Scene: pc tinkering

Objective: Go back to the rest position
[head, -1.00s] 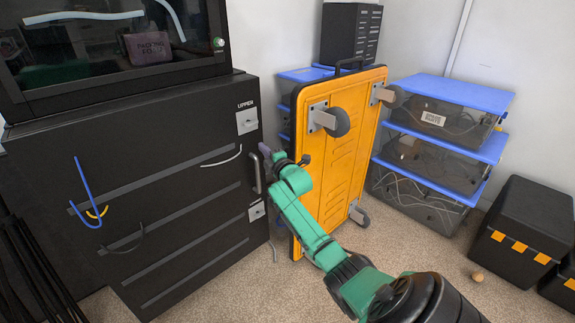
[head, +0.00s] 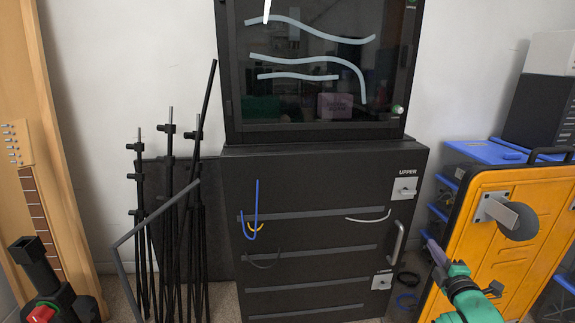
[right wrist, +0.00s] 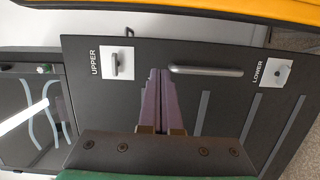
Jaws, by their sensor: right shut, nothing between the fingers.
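My right gripper (head: 434,252) is at the lower right of the head view, just right of the black cabinet's handle (head: 397,243) in the picture. Its purple fingers (right wrist: 160,100) are shut with nothing between them in the right wrist view. The handle also shows there (right wrist: 205,71), beyond the fingertips and apart from them. The green forearm runs down out of the head view. My left gripper is not in view.
The black cabinet (head: 320,180) stands shut under a glass-fronted case (head: 320,75). A yellow cart (head: 510,260) stands upright close behind my right arm. Black stands (head: 165,220) and a guitar neck (head: 35,205) are at the left.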

